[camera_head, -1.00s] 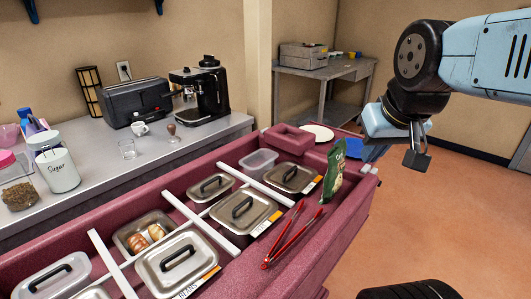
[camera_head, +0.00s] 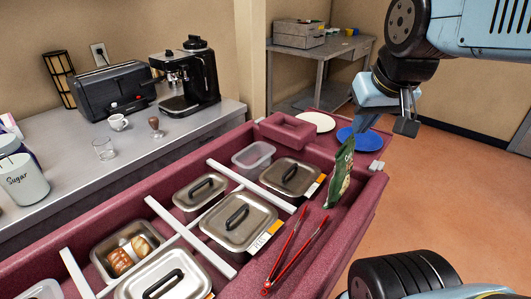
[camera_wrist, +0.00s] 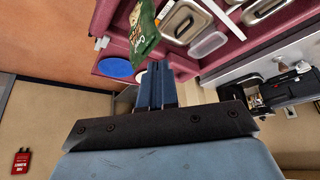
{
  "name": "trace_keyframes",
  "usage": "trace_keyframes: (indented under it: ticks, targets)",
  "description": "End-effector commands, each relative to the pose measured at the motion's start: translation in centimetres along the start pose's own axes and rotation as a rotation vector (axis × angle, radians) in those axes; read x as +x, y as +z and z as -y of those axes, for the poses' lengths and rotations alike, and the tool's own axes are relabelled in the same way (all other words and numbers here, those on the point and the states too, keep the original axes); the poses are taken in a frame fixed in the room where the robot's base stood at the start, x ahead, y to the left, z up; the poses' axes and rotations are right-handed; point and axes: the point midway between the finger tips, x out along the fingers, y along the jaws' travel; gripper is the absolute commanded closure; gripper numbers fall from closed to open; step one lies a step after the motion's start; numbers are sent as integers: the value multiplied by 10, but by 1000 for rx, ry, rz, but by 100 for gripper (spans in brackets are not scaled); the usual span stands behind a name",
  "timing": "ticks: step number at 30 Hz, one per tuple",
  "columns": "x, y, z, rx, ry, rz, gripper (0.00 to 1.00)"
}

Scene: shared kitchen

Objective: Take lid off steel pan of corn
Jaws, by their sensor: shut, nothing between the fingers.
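Several steel pans with black-handled lids sit in the maroon counter. The far lidded pan (camera_head: 293,178) has an orange-edged label that I cannot read, so I cannot tell whether it holds the corn. A larger lidded pan (camera_head: 238,222) with a partly legible label is nearer, and a smaller one (camera_head: 200,192) is behind it. All three lids are on. My gripper (camera_head: 406,118) is shut and empty, raised to the right of the pans and clear of them. In the wrist view its fingers (camera_wrist: 155,86) are together, with the pans beyond at the top right.
A green bag (camera_head: 340,176) stands upright beside the far pan. Red tongs (camera_head: 294,252) lie on the counter's front ledge. A clear container (camera_head: 254,158), a white plate (camera_head: 317,122) and a blue plate (camera_head: 360,139) are at the far end. Open floor lies to the right.

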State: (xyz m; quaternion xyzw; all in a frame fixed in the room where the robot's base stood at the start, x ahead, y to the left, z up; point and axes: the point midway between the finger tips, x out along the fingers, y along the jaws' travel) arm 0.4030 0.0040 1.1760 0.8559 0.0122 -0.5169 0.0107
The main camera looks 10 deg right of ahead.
Motion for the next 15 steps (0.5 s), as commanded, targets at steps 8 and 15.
trace_keyframes:
  ticks: [8, 15]
  targets:
    - [41, -55, 21, -160, -53, 47, 100]
    - [92, -100, 46, -309, -112, 81, 100]
